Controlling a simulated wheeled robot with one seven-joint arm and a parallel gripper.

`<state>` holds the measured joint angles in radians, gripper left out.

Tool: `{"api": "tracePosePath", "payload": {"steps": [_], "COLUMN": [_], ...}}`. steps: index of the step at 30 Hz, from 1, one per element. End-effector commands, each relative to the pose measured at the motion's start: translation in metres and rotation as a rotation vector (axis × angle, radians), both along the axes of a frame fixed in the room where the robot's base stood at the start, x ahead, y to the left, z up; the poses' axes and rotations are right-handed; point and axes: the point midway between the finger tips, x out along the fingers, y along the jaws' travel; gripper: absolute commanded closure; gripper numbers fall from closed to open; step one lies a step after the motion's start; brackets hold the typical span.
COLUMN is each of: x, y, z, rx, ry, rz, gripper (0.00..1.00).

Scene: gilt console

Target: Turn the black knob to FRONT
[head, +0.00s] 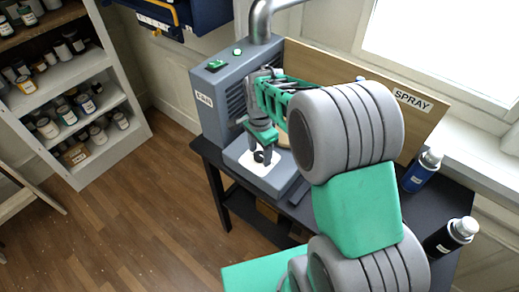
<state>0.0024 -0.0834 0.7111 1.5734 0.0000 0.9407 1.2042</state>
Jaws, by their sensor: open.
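The black knob (266,158) sits on a white plate on the low front part of a grey machine (213,112). It is small in the head view and partly hidden by my gripper (263,153). My gripper points down over the white plate with its dark fingers apart, close around or just above the knob. I cannot tell whether the fingers touch it. The knob's pointer and any FRONT marking are too small to read.
The machine stands on a dark table (223,183) with a wooden board marked SPRAY (440,118) behind. A blue can (419,175) and a black can (449,238) stand at the right. A shelf (82,124) of jars is at left. Open floor lies between.

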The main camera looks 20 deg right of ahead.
Motion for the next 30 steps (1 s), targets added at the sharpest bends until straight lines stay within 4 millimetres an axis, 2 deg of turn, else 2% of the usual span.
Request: {"api": "tracePosePath", "payload": {"steps": [5, 26, 30], "x": [0.0001, 0.0001, 0.0001], "y": [0.0010, 0.0009, 0.0009], "z": [-0.0003, 0.0003, 0.0004], "rx": [0.000, 0.000, 0.000], "ry": [0.000, 0.000, -0.001], "rz": [0.002, 0.002, 0.003], "gripper": [0.43, 1.00, 1.00]}}
